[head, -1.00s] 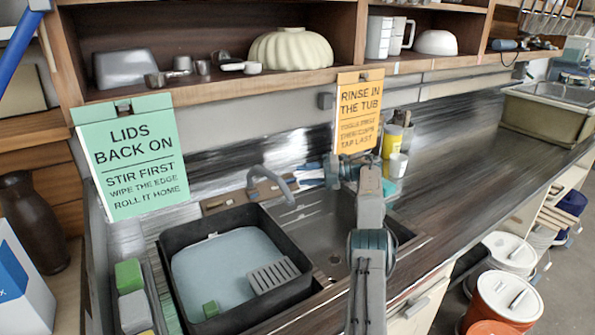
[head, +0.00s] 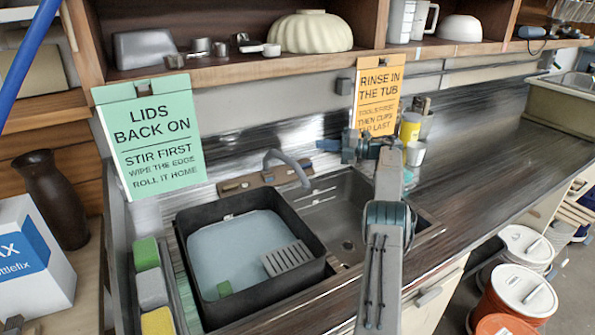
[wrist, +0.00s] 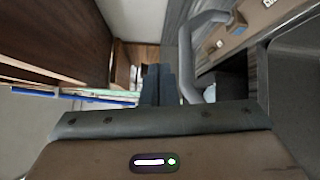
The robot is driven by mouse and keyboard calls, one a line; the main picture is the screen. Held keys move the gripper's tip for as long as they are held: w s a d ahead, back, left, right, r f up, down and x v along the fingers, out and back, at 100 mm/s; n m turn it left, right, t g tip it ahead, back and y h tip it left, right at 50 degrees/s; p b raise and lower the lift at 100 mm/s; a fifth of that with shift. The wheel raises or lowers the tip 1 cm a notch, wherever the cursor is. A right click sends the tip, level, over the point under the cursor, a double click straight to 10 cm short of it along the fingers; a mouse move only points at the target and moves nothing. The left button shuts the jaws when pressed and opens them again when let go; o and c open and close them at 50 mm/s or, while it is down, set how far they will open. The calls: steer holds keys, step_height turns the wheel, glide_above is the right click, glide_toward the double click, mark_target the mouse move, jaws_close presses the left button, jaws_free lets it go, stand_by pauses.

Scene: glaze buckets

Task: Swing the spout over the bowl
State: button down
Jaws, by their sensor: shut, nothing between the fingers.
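The grey curved spout (head: 285,163) rises from the wooden ledge behind the sink. Its tip hangs near the back left of the bare metal bowl (head: 345,215), right of the black tub. In the wrist view the spout (wrist: 190,60) arches just right of my fingers. My gripper (head: 322,146) is up and to the right of the spout's tip in the head view. Its two fingers are shut together and empty, also in the wrist view (wrist: 157,82). I cannot tell whether they touch the spout.
The black tub (head: 187,272) with pale water, a grey grate and a green block stands left of the bowl. Sponges (head: 152,288) line its left side. An orange sign (head: 379,92) hangs behind my wrist. A yellow container (head: 410,127) and cups stand to the right.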

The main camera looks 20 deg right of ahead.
steer(key=a+r+m+t+h+b, duration=0.55)
steer(key=r+m+t+b, duration=0.2)
steer(key=b, duration=0.25)
steer(key=s+a+f+m+h+b, duration=0.7)
steer(key=s+a+f+b, duration=0.2)
steer(key=s+a+f, duration=0.25)
steer(key=w+d+p, duration=0.1)
steer(key=w+d, duration=0.2)
steer(key=w, duration=0.7)
steer(key=shift+w+d+f+p, duration=0.25)
steer(key=shift+w+d+p, duration=0.05)
steer(key=shift+w+d, duration=0.05)
steer(key=shift+g, duration=0.25)
